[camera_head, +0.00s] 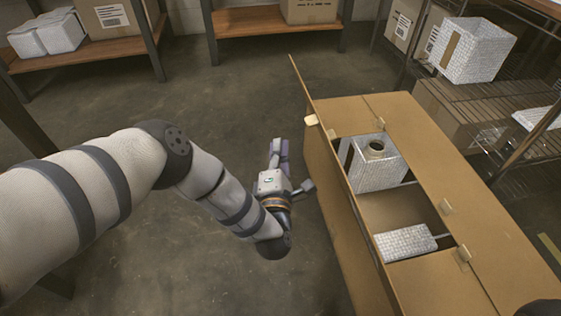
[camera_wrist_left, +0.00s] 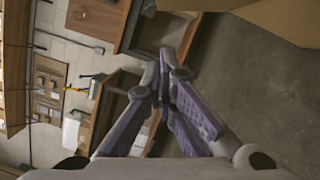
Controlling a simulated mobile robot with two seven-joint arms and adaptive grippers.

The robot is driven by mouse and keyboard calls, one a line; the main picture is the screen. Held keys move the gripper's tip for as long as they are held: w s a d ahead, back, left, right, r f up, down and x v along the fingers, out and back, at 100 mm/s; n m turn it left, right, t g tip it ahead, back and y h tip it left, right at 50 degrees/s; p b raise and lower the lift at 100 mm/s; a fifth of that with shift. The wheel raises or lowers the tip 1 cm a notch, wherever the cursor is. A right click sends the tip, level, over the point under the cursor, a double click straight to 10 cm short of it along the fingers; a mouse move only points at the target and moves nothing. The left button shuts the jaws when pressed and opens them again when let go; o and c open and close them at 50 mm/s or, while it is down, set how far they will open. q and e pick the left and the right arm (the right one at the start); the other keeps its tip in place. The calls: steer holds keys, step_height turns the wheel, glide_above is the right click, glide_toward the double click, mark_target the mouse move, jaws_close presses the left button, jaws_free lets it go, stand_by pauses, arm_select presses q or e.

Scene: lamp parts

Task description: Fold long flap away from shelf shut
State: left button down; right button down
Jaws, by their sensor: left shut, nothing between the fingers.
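A large open-topped cardboard box (camera_head: 480,233) stands at the right. Its long flap away from the shelf (camera_head: 304,85) stands up along the box's left side, seen nearly edge-on. The flap on the shelf side lies flat over the right part of the top, and the short end flaps also lie inward. My left gripper (camera_head: 279,152) is shut and empty, left of the upright flap, with a gap visible between them in the head view. Its purple-padded fingers also show in the left wrist view (camera_wrist_left: 165,75). My right gripper is not in view.
Inside the box are a bubble-wrapped block with a round hole (camera_head: 377,172) and a flat wrapped piece (camera_head: 405,242). A wire shelf (camera_head: 500,98) stands close on the right. Wooden shelves (camera_head: 262,22) with cartons stand behind. The floor left of the box is clear.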

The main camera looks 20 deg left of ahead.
arm_select(q)
steer(key=w+d+r+b, duration=0.1)
steer(key=w+d, duration=0.1)
steer(key=w, duration=0.3)
steer(key=shift+w+r, duration=0.25)
steer(key=shift+r, duration=0.1)
